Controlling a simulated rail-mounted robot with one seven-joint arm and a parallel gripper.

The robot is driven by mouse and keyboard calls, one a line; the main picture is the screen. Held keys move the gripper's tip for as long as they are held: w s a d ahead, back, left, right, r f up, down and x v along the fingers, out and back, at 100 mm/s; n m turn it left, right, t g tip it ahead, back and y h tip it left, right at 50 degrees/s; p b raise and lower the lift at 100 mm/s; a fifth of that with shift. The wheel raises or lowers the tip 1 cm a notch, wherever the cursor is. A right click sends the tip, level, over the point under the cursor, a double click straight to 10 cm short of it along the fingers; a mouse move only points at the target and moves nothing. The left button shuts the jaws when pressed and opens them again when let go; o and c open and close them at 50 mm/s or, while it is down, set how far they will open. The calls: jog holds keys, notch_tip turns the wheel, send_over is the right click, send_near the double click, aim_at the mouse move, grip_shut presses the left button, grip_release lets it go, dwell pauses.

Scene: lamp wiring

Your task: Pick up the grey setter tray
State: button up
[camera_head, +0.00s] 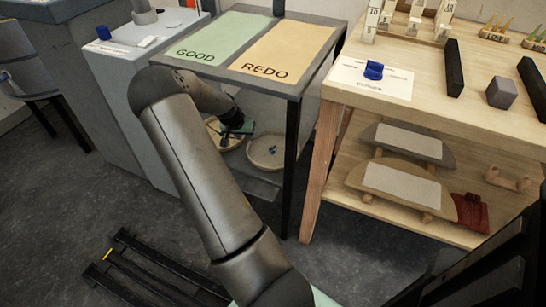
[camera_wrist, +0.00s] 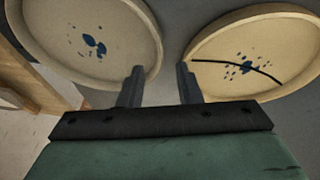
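My gripper (camera_head: 240,127) is on the lower level under the GOOD/REDO table, among two round cream dishes. In the wrist view its two dark fingers (camera_wrist: 158,85) are apart with nothing between them. One dish (camera_wrist: 85,40) is left of the fingers, with blue specks. The other dish (camera_wrist: 255,50) is right of them, with blue specks and a dark curved line. A grey surface (camera_wrist: 172,35) shows between the dishes; I cannot tell whether it is the grey setter tray or the shelf. In the head view my arm partly hides the left dish.
The table's GOOD area (camera_head: 225,38) and REDO area (camera_head: 290,52) are bare. Its black front leg (camera_head: 292,160) stands right of the dishes. The wooden bench's lower shelf holds two grey-topped pieces (camera_head: 408,140) (camera_head: 400,182). A black slatted rack (camera_head: 150,275) is on the floor.

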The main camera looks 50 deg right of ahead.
jog(key=shift+b+x, duration=0.6)
jog(key=shift+x, duration=1.8)
jog(key=shift+a, duration=0.1)
grip_shut()
